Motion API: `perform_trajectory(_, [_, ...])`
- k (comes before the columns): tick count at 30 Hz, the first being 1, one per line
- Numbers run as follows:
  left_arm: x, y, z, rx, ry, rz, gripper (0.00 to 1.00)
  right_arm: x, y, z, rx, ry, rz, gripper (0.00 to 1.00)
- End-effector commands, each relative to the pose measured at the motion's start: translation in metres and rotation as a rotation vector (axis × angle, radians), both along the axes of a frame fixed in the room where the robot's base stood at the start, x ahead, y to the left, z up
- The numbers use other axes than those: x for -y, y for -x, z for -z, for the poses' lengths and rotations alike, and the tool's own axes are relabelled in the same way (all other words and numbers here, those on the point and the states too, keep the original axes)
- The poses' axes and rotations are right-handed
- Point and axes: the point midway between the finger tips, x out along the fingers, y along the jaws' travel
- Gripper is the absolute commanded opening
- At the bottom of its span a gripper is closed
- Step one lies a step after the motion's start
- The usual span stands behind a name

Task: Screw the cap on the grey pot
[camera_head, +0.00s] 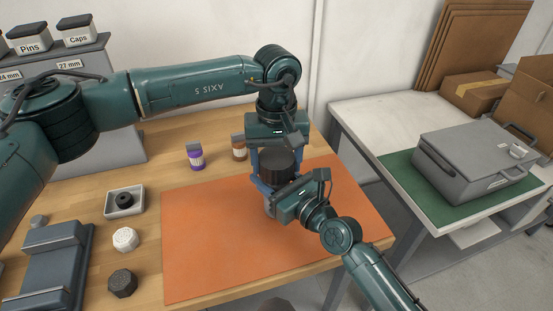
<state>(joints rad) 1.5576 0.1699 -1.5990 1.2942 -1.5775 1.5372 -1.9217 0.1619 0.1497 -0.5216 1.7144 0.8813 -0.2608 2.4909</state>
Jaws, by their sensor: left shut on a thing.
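A dark ribbed cap (277,166) is between the two blue fingers of my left gripper (276,160), which points down and is shut on it. The grey pot (269,208) is directly below, over the orange mat (208,237); only a small strip of its side shows. My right gripper (285,196) comes from the lower right and is at the pot's side, with a blue finger reaching past the pot. Its other finger and its hold are hidden. The gripper hides the junction of cap and pot, so I cannot tell whether they touch.
A purple-labelled jar (196,158) and a brown jar (239,148) stand behind the mat. A small tray (124,203) with a black ring, a white cap (125,239), a dark cap (122,282) and a grey fixture (50,268) are left. A grey case (474,163) sits on the right bench.

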Motion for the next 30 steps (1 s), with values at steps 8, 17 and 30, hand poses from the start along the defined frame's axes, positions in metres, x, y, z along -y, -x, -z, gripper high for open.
perform_trajectory(8, [0.000, 0.000, -0.001, 0.000, 0.001, -0.002, 0.80, 0.001, 0.000, 0.001, -0.002, 0.003, 0.001, 0.00])
perform_trajectory(17, [0.000, 0.000, -0.001, 0.000, 0.000, -0.003, 0.86, 0.001, 0.000, 0.001, -0.002, 0.003, 0.001, 0.00])
perform_trajectory(30, [0.000, 0.000, -0.044, 0.001, 0.000, -0.003, 0.86, 0.001, 0.000, 0.001, -0.002, 0.003, 0.001, 0.00])
